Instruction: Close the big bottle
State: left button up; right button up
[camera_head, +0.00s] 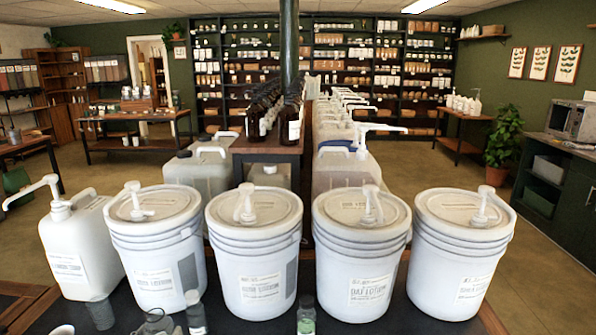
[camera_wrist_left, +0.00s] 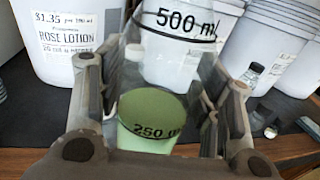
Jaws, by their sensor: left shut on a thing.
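The big bottle (camera_wrist_left: 150,100) is clear, with printed 500 ml and 250 ml marks and pale green liquid up to about the lower mark. My left gripper (camera_wrist_left: 160,110) is shut on it, one finger on each side, in the left wrist view. The bottle looks roughly upright. Its top is cut off by the upper edge of that view, so I cannot tell whether a cap is on it. I cannot make out a loose cap for it. Neither gripper shows in the head view.
White pump buckets (camera_head: 256,265) stand in a row along the dark counter, with a white jug (camera_head: 75,250) at left. Small bottles (camera_head: 196,312) and a green-tinted bottle (camera_head: 307,316) stand along the front edge. A Rose Lotion bucket (camera_wrist_left: 75,70) is close beyond my left gripper.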

pick_arm(q)
jog(key=a, duration=0.1)
jog(key=a+r, duration=0.1)
jog(key=shift+a, duration=0.3)
jog(key=s+d+r+n+y, duration=0.1)
jog(key=s+d+r+y, duration=0.1)
jog(key=s+d, duration=0.5)
jog(key=s+d+r+n+y, duration=0.1)
jog(key=s+d+r, duration=0.3)
jog(key=s+d, duration=0.4)
jog(key=s+y, duration=0.1)
jog(key=s, duration=0.5)
jog(key=shift+s+r, duration=0.35)
jog(key=shift+s, duration=0.05)
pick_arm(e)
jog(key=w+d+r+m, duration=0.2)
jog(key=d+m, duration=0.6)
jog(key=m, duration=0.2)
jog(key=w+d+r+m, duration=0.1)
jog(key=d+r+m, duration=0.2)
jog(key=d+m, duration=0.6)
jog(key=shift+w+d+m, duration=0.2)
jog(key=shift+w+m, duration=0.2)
